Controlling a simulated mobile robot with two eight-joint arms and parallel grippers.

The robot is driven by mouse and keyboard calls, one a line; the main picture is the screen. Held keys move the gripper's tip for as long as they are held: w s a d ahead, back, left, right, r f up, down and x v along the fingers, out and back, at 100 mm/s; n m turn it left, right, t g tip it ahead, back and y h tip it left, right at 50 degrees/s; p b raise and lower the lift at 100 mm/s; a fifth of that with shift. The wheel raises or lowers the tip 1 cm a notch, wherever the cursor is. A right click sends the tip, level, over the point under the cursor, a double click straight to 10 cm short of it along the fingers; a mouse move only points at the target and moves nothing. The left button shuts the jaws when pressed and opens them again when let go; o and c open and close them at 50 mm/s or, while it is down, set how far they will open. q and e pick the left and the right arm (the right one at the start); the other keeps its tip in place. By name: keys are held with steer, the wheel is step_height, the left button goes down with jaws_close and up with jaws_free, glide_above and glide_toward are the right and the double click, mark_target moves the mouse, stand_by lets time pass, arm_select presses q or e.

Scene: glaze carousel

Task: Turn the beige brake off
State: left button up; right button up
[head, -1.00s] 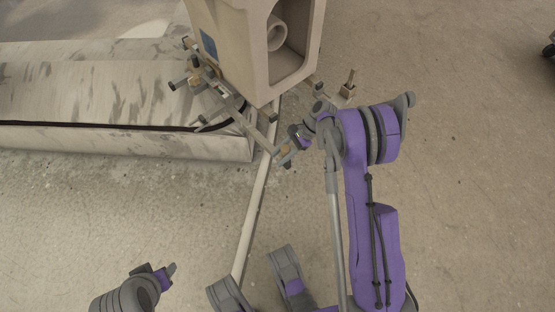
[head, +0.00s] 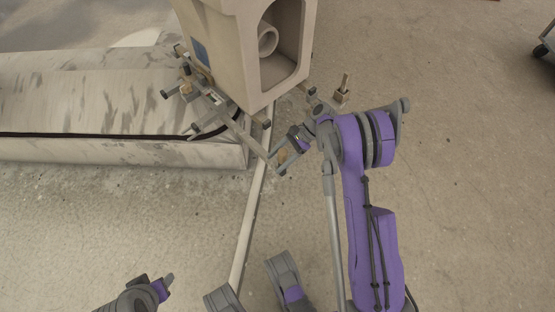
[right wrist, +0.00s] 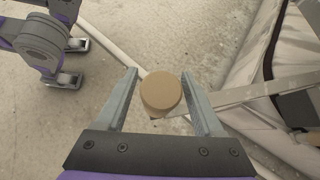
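A beige round knob (right wrist: 161,92), which looks like the beige brake, sits at the end of a flat grey bar (right wrist: 236,98). In the head view the knob (head: 283,155) is small, below the beige housing. My right gripper (right wrist: 160,75) is open, one finger on each side of the knob, with a narrow gap on both sides in the right wrist view. It also shows in the head view (head: 279,160), at the bar's lower end. My left gripper (head: 165,284) is low at the left, away from the bar, and its opening is unclear.
A beige housing (head: 235,50) with a round opening stands above the bar. A long pale marbled block (head: 100,105) lies at the left. A small upright lever (head: 343,88) stands right of the housing. A pale pole (head: 246,225) runs along the floor.

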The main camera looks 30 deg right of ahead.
steer(key=p+v, duration=0.2)
steer(key=v, duration=0.8)
steer(key=shift+d+r, duration=0.25)
steer(key=shift+r, duration=0.05)
